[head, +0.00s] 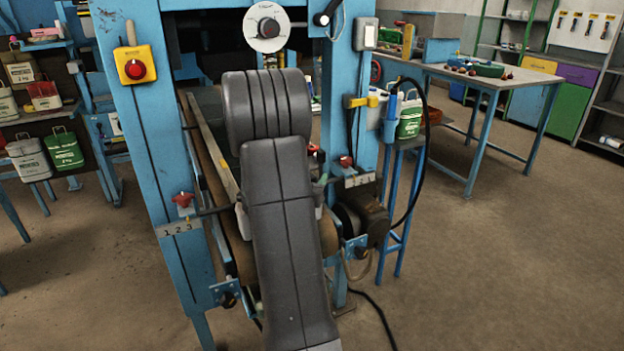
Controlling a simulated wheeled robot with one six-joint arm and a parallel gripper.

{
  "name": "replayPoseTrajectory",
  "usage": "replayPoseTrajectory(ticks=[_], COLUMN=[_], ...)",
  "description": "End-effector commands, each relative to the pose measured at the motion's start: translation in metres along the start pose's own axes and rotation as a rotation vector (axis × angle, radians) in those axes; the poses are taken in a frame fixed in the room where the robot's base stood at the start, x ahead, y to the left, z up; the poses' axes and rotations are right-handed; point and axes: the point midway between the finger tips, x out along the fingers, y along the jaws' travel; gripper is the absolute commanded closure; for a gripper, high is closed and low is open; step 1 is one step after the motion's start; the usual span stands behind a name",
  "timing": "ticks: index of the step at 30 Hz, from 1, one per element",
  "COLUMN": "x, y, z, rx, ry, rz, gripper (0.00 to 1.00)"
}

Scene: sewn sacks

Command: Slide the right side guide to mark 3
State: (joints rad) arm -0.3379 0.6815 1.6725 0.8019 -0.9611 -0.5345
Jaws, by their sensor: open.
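The right side guide's red knob (346,161) shows just right of my arm, by the blue right post. Below it is a small white number plate (359,181) with marks; its digits are too small to read surely, and I cannot tell which mark the guide stands at. The right guide's rail is mostly hidden behind my arm. On the left, another red knob (183,199) sits above a plate (180,228) reading 1 2 3, beside a long pale guide rail (213,147).
The blue machine frame (150,110) stands close ahead, with a red stop button on a yellow box (134,65). A motor (362,222) and a hanging black cable (425,130) are at its right. A workbench (500,78) stands back right.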

Motion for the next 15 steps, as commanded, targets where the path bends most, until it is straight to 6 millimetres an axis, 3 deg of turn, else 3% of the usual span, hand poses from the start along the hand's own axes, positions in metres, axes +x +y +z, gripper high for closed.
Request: replayPoseTrajectory(ticks=[5, 15], x=[-0.017, -0.093], y=[-0.001, -0.002], z=[0.0, 0.0], rx=[0.0, 0.0], ry=[0.0, -0.001], rz=[-0.003, -0.005], gripper=[0.5, 0.5])
